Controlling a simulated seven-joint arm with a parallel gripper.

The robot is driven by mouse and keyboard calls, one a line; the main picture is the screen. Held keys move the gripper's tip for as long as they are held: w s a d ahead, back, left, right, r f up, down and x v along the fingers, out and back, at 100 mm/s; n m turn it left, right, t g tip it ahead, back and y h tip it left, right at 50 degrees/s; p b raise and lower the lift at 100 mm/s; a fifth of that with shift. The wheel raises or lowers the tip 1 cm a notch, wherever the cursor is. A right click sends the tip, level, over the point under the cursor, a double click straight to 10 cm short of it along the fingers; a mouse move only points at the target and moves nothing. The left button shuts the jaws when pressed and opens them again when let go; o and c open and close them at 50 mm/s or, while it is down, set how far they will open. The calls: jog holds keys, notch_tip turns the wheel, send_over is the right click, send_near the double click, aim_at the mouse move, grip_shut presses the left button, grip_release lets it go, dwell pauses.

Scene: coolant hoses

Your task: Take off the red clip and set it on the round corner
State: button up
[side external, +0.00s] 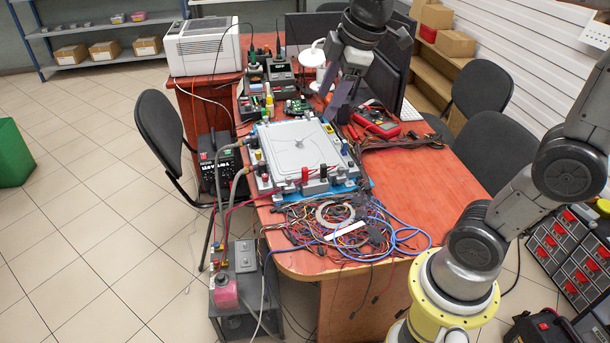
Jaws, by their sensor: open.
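The pale grey board (300,147) lies on the red table with coloured clips around its edge. A red clip (305,175) stands upright at its front edge, beside a black one (323,171). A smaller red piece (265,179) shows at the front left corner. I cannot tell which corner is the round one. My gripper (338,114) is open above the far right part of the board, pointing down, apart from the red clip. Its fingers look dark and partly overlap the things behind; nothing shows between them.
Tangled wires (340,228) with a pale ring cover the table in front of the board. A red multimeter (376,123) lies to its right, with dark cables below it. Electronic devices (281,78) stand behind. The table's right part (450,180) is clear.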

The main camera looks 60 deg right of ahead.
jog(key=w+d+f+n+g, duration=0.2)
jog(key=w+d+f, duration=0.35)
jog(key=w, duration=0.45)
jog(key=m+g, duration=0.1)
jog(key=g, duration=0.2)
send_over(305, 168)
notch_tip(305, 168, down, 13)
jog(key=f, duration=0.8)
jog(key=shift+a, duration=0.2)
jog(key=shift+d+f, duration=0.2)
jog(key=shift+f, duration=2.65)
grip_shut()
